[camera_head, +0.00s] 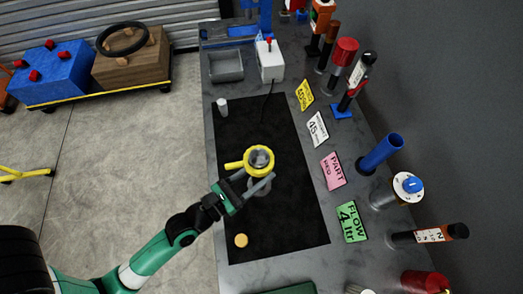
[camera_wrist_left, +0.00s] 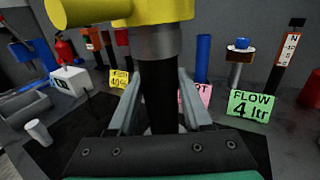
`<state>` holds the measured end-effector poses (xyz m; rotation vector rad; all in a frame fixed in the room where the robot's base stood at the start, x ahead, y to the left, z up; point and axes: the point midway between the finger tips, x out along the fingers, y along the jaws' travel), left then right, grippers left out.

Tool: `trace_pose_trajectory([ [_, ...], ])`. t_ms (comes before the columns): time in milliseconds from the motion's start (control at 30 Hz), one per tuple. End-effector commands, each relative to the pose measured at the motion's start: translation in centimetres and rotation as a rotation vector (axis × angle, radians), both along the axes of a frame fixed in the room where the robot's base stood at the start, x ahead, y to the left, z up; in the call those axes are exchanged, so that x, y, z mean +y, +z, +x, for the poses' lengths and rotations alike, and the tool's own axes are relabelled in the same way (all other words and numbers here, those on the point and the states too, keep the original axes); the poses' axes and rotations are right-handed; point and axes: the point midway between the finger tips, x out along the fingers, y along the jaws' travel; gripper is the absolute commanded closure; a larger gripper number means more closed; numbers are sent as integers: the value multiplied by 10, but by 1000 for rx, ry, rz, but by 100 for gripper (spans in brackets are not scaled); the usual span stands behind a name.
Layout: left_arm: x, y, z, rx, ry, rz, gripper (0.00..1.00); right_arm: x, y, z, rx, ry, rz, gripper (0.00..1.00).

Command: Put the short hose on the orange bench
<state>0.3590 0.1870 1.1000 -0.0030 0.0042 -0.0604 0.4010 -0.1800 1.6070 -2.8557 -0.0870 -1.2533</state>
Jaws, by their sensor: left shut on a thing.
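My left gripper (camera_head: 258,184) reaches in over the black mat. It is shut on a dark upright cylinder (camera_wrist_left: 158,95), which stands between its fingers in the left wrist view. The cylinder has a grey collar and a yellow head (camera_head: 258,159) with a short side handle and a round opening. I cannot tell whether its foot touches the mat. I cannot tell which thing is the short hose. No orange bench can be made out. My right gripper is not in view.
The grey bench (camera_head: 210,130) carries a black mat (camera_head: 290,225), a small white cup (camera_head: 222,107) and a yellow disc (camera_head: 241,240). Label cards, a blue tube (camera_head: 381,152) and several posts line the right side. A grey tray (camera_head: 226,66) and white box (camera_head: 270,62) stand behind.

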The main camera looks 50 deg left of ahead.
Motion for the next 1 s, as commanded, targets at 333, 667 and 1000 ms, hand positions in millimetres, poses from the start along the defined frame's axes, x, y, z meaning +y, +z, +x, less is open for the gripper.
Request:
trace_pose_trajectory([
  [333,55,-40,53,-15,-1,5,100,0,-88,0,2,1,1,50],
  [667,86,-86,85,-10,-7,3,100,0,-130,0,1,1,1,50],
  [1000,93,-113,92,-8,-8,2,100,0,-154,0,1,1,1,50],
])
